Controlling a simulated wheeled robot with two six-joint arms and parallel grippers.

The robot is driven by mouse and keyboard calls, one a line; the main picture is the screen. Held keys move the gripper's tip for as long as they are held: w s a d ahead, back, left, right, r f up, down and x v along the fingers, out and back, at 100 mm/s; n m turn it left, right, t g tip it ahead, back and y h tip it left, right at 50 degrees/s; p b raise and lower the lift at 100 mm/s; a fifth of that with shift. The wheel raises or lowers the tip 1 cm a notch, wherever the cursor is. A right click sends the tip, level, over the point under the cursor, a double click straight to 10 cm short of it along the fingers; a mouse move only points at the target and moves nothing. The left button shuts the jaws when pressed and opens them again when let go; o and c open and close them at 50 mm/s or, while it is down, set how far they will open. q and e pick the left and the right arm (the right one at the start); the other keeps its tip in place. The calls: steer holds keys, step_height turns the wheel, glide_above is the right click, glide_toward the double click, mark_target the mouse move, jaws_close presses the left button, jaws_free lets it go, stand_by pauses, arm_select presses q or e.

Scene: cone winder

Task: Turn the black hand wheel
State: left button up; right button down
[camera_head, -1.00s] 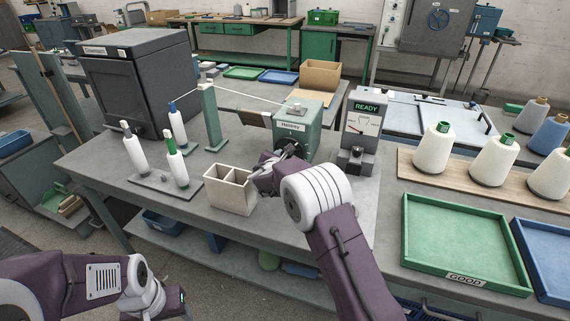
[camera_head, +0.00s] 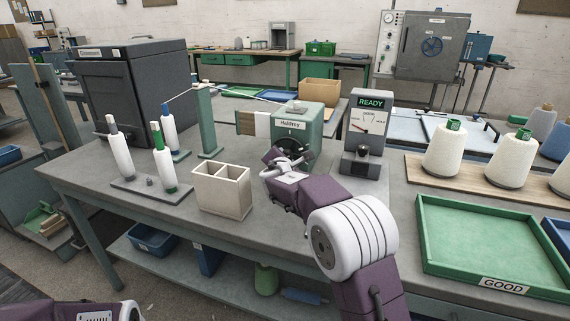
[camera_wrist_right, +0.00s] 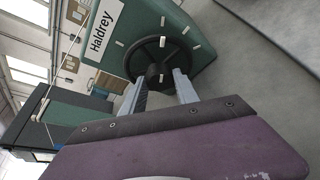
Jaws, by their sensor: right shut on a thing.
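The black hand wheel (camera_wrist_right: 151,60) is on the front of the green Haldrey machine (camera_head: 312,128). In the right wrist view it faces me, with pale tick marks around it on the green face. In the head view the gripper (camera_head: 284,162) covers much of the wheel (camera_head: 293,148). Only part of my left arm shows at the bottom left; its gripper is out of view.
A display box reading READY (camera_head: 370,118) stands right of the machine. A cream two-part bin (camera_head: 222,202) and white spools on a grey base (camera_head: 150,198) stand to the left. A green GOOD tray (camera_head: 490,240) is at the right. Bare tabletop lies between bin and machine.

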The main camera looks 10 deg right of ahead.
steer(key=c, duration=0.9)
jaws_free()
steer(key=v, duration=0.9)
